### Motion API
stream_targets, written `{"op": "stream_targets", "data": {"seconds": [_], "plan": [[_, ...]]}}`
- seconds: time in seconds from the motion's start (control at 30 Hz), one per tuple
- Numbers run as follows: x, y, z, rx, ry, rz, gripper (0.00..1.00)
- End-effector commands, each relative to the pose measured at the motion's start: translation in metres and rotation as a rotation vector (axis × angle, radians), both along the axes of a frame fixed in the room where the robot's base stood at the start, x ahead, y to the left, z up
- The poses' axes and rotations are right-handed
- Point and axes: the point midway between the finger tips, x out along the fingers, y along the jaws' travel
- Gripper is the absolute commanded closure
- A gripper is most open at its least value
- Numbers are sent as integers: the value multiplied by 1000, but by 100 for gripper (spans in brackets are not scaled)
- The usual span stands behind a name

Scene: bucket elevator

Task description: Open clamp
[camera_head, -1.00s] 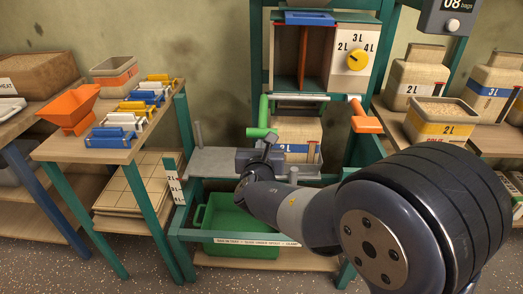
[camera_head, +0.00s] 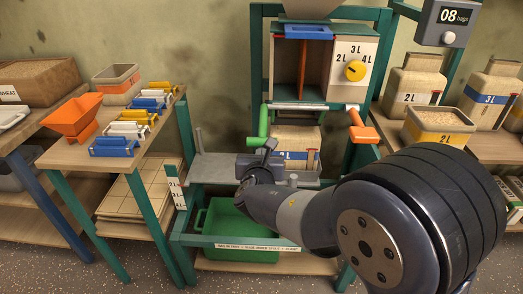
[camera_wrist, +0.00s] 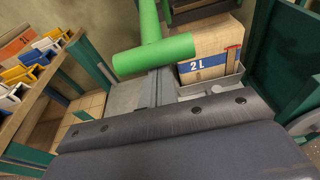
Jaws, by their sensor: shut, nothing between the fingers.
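A green T-shaped handle (camera_head: 263,122) sits at the left of the metal clamp bar (camera_head: 300,107) under the chute. In the wrist view the green handle (camera_wrist: 153,54) is just ahead of my gripper, its crosspiece lying sideways. My gripper (camera_head: 269,147) is shut and empty, close to the lower end of the green handle. I cannot tell whether they touch. A paper bag (camera_head: 297,138) with a blue 2 L band stands behind my gripper, below the clamp bar; it also shows in the wrist view (camera_wrist: 208,62). Whether the clamp is open or closed is not clear.
An orange handle (camera_head: 362,126) is right of the clamp bar. A grey shelf (camera_head: 212,168) lies beneath the bag, with a green tray (camera_head: 240,230) below. Left, a table holds an orange funnel (camera_head: 72,121) and several coloured clips. Right, a table holds several bags.

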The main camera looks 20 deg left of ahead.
Motion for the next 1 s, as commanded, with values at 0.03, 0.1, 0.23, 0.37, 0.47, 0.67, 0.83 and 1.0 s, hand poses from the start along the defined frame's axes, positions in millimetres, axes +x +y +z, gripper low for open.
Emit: {"op": "stream_targets", "data": {"seconds": [0.03, 0.1, 0.23, 0.37, 0.47, 0.67, 0.83, 1.0], "plan": [[0, 0, 4, 0, 2, 0, 100], [0, 0, 6, -3, 8, 1, 100], [-1, 0, 11, -7, 26, 0, 100], [-2, 0, 19, -13, 56, 1, 100], [-3, -1, 26, -22, 85, 0, 100], [-5, -1, 40, -38, 158, 0, 100], [-6, -1, 51, -53, 221, 0, 100], [-6, -1, 62, -68, 281, 0, 100]]}}
